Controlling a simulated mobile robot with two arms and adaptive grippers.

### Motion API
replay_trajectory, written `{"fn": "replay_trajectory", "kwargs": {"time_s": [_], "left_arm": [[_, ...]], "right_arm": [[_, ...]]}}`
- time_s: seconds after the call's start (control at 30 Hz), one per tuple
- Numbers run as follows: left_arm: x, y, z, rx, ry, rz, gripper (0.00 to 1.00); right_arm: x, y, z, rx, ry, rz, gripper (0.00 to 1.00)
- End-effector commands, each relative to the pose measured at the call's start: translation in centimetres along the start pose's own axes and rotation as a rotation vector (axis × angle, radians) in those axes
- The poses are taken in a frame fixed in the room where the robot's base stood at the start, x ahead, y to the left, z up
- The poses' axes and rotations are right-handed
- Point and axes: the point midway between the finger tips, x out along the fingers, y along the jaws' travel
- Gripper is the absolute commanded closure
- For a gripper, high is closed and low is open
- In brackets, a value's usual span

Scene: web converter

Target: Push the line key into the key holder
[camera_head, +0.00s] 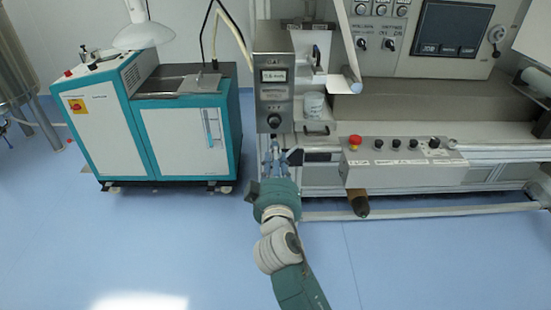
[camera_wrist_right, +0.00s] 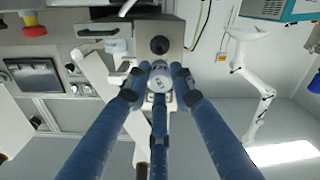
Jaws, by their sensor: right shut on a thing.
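My right gripper (camera_head: 276,150) reaches up to just below the grey control box (camera_head: 290,92) on the machine's left side. In the right wrist view my right gripper (camera_wrist_right: 160,85) has its three blue fingers closed around a round silver piece (camera_wrist_right: 160,83), which looks like the line key. Its far side is hidden. The box's front has a small display (camera_head: 273,76) and a dark round fitting (camera_head: 275,120), which may be the key holder. The fitting (camera_wrist_right: 159,45) also shows beyond the fingertips in the wrist view, apart from the silver piece. My left gripper is out of view.
A teal and white cabinet (camera_head: 170,130) stands to the left. A sloped panel with a red button (camera_head: 355,141) is close on the right, with a low rail (camera_head: 430,212) beneath it. A white cup (camera_head: 314,104) stands beside the box. The blue floor (camera_head: 160,235) in front is clear.

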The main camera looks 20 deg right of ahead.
Motion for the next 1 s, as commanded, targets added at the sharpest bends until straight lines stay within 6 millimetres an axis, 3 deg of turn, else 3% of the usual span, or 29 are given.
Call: {"fn": "replay_trajectory", "kwargs": {"time_s": [0.13, 0.7, 1.0], "left_arm": [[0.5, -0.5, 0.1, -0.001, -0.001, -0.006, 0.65], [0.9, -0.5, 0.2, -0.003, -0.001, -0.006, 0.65], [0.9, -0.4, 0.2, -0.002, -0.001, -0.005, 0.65]], "right_arm": [[0.2, 0.0, 0.0, 0.026, 0.004, 0.0, 1.0], [5.0, 0.0, 0.0, 0.023, 0.005, -0.001, 1.0], [5.6, 0.0, 0.0, 0.024, 0.004, -0.001, 1.0]]}}
